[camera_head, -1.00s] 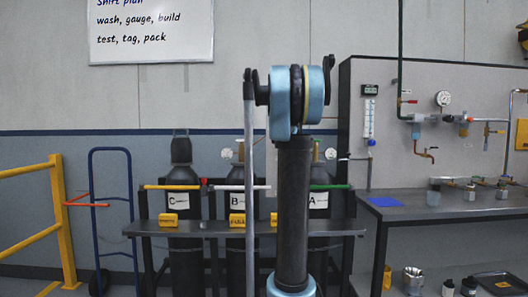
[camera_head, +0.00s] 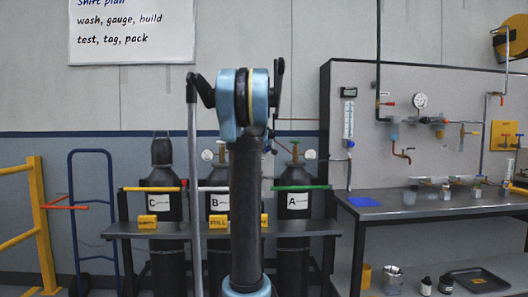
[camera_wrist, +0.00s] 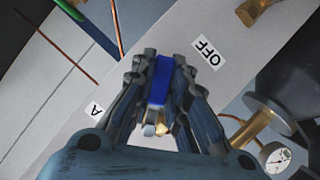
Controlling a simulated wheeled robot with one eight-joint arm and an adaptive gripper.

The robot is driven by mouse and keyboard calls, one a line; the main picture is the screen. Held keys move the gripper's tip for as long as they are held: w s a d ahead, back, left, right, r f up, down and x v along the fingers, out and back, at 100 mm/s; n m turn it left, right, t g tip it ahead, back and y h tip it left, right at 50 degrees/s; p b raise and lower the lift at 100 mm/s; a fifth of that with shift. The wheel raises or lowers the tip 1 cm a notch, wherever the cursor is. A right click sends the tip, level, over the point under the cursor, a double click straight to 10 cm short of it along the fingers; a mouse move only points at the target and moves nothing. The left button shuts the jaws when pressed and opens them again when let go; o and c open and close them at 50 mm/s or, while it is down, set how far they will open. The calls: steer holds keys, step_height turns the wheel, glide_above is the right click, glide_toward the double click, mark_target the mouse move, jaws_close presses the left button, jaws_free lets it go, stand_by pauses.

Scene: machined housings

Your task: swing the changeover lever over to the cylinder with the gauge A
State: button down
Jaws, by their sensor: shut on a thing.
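In the wrist view my gripper (camera_wrist: 160,75) is shut on the blue changeover lever (camera_wrist: 160,82), with a finger on either side. The lever lies over a pale plate (camera_wrist: 160,25), between the label A (camera_wrist: 95,108) at left and the label OFF (camera_wrist: 210,51) at right. A brass piece (camera_wrist: 155,129) shows below the lever; its pivot is not clear. In the head view cylinder A (camera_head: 297,228) stands right of my arm, with a gauge (camera_head: 310,154) beside its top. Cylinder B (camera_head: 217,222) is partly hidden by my arm. My gripper and the lever are hidden there.
Cylinder C (camera_head: 161,215) stands at left behind the dark rack shelf (camera_head: 120,230). A bench (camera_head: 400,213) with pipework is at right. A blue hand truck (camera_head: 90,152) and yellow rail (camera_head: 43,230) are at left. In the wrist view a brass fitting and gauge (camera_wrist: 277,157) sit lower right.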

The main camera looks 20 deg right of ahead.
steer(key=c, duration=1.5)
jaws_free()
steer(key=shift+a, duration=0.15)
steer(key=shift+c, duration=0.2)
steer(key=v, duration=1.1)
steer(key=shift+s, duration=0.35)
steer(key=shift+a+r, duration=0.15)
